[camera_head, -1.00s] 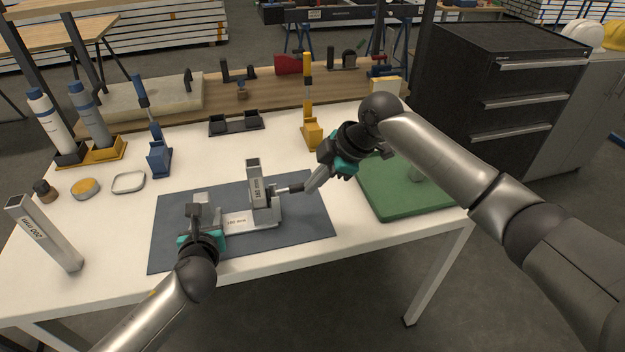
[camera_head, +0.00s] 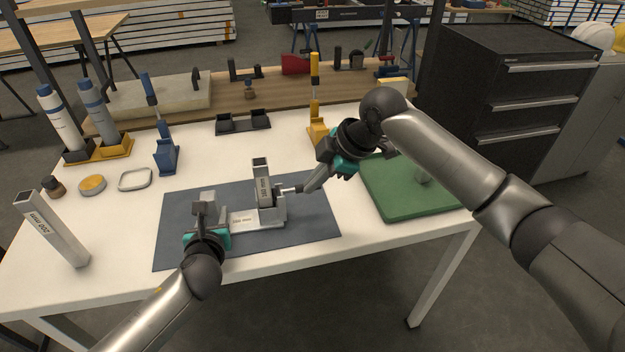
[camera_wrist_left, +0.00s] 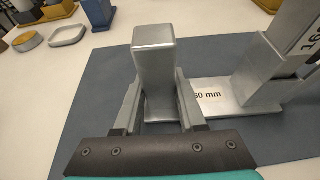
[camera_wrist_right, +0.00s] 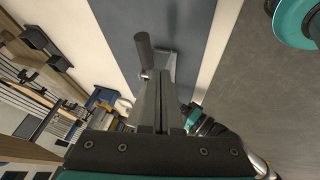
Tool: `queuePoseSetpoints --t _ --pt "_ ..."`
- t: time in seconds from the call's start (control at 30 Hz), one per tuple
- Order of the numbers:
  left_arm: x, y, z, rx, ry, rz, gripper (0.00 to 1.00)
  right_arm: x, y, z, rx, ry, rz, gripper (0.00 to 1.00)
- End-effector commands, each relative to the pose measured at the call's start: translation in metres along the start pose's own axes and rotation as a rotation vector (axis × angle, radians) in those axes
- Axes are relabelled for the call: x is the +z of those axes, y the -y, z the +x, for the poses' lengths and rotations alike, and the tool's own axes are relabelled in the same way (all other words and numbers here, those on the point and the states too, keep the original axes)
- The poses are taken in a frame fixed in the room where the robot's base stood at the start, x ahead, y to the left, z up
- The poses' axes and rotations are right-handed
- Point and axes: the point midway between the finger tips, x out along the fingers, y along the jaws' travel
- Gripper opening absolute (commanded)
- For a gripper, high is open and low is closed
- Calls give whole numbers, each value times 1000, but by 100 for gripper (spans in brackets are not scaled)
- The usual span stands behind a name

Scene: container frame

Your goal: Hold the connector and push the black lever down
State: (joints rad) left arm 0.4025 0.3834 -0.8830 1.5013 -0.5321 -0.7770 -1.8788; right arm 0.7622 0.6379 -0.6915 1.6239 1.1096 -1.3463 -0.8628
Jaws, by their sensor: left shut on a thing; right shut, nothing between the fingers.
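The connector, a grey metal piece with a flat base (camera_head: 243,219) and an upright square tube (camera_head: 262,180), stands on a dark blue mat. My left gripper (camera_head: 207,210) is shut on the metal block (camera_wrist_left: 153,65) at the base's left end, with a finger on each side. A short rod with a dark end, seemingly the black lever (camera_wrist_right: 143,48), sticks out from the connector's right side. My right gripper (camera_head: 302,190) is shut and empty, its fingertips close beside the lever's end. I cannot tell whether they touch it.
The blue mat (camera_head: 180,240) lies at the table's front. A green board (camera_head: 400,190) is at the right, and a loose square tube (camera_head: 50,230) at the left. A blue stand (camera_head: 165,155), a yellow stand (camera_head: 318,132) and a black holder (camera_head: 243,123) stand behind.

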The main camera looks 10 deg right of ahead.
Motion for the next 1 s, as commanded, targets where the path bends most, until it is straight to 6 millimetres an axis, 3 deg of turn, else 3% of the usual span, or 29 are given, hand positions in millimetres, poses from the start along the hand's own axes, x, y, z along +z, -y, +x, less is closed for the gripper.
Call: queuePoseSetpoints --t 0.2,0.4,0.6,1.0 --pt "2 1 0 -3 4 -1 0 -6 19 -22 0 2 -2 0" --pt "2 1 0 -2 4 -1 0 9 18 -71 3 4 0 0" --pt "2 1 0 -2 4 -1 0 18 18 -102 0 3 1 0" --pt "2 0 0 -1 4 -1 0 21 19 -115 -1 1 -1 0"
